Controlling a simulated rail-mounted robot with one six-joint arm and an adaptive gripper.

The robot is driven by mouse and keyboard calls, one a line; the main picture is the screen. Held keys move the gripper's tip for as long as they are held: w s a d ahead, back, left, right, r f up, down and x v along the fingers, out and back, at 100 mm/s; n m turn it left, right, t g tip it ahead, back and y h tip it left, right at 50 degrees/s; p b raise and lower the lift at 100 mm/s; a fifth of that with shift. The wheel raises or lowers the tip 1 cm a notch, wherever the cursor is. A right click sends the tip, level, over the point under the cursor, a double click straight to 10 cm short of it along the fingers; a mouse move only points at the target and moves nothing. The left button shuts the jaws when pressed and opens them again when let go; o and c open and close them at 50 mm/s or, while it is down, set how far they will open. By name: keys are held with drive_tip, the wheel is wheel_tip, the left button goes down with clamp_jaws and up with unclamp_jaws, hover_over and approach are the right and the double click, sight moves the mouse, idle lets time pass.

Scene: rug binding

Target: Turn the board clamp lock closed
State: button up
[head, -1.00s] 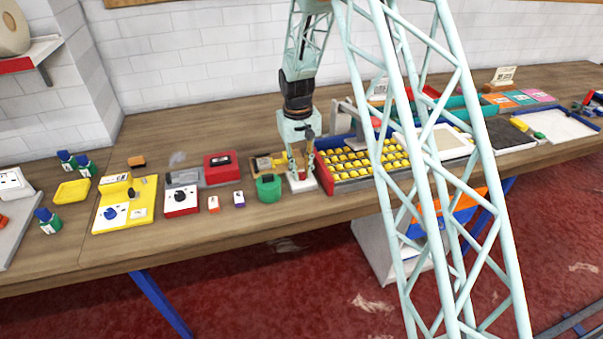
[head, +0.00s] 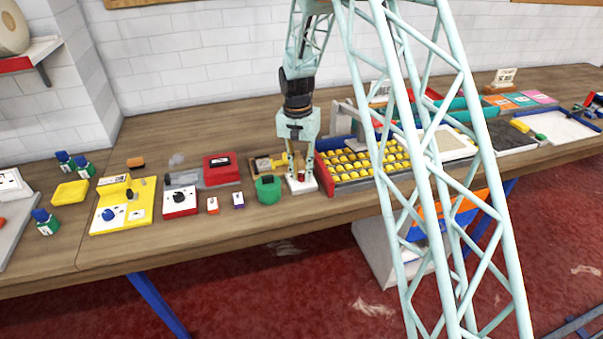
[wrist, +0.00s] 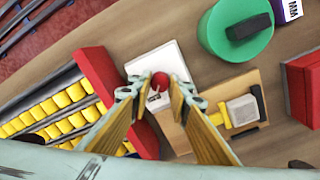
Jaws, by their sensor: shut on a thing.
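A small red knob (wrist: 160,81) stands on a white base plate (wrist: 178,58) in the wrist view. The white base also shows in the head view (head: 309,185), at the left end of the yellow-filled tray. My gripper (wrist: 162,88) points down at the base, with one finger on each side of the knob, and is shut on it. In the head view my gripper (head: 299,175) hides most of the knob. Which way the lock is turned cannot be told. A wooden board with a yellow clamp (wrist: 240,112) lies beside the white base.
A green round container (head: 268,189) stands close on the left. A red-walled tray of yellow pieces (head: 350,163) is close on the right. A red box (head: 221,167) and a white-and-red switch box (head: 180,199) stand farther left. The front bench strip is clear.

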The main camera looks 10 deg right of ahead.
sight(300, 175)
idle(0.4)
drive_tip(key=o, duration=0.9)
drive_tip(key=shift+c, duration=0.2)
drive_tip(key=shift+r, duration=0.15)
wheel_tip(300, 175, up, 12)
drive_tip(key=shift+w+a, duration=0.15)
drive_tip(key=shift+a, duration=0.1)
idle(0.3)
